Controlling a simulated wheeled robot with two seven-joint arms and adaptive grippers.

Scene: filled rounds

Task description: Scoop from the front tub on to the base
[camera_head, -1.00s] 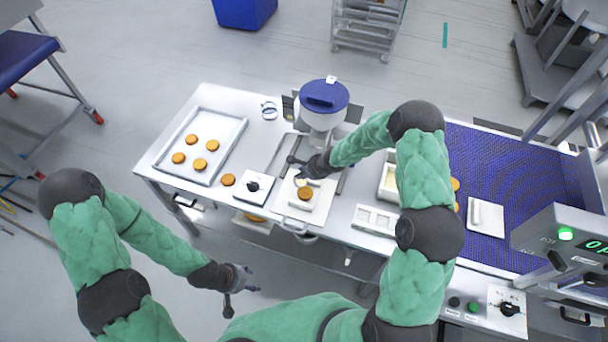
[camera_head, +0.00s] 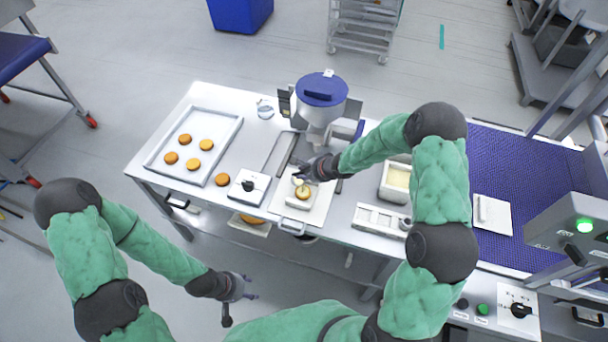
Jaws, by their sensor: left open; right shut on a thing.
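My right gripper (camera_head: 312,172) is shut on a small utensil, probably the scoop, and is mostly hidden by its own dark wrist. The utensil's pale end (camera_head: 297,182) hangs just above the back edge of a round orange base (camera_head: 303,194). I cannot tell if they touch. The base lies on a white board (camera_head: 318,208), and its top shows a pale patch. A tub (camera_head: 396,179) of cream-coloured filling stands right of the gripper, partly hidden by my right arm. My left gripper (camera_head: 250,287) is open and empty, off the table's front edge.
A metal tray (camera_head: 222,142) with several orange rounds is on the left. One loose round (camera_head: 222,180) lies near a knob box (camera_head: 248,187). A blue-lidded hopper (camera_head: 321,90) stands behind the board. A white slotted holder (camera_head: 380,220) and a blue belt (camera_head: 510,170) are to the right.

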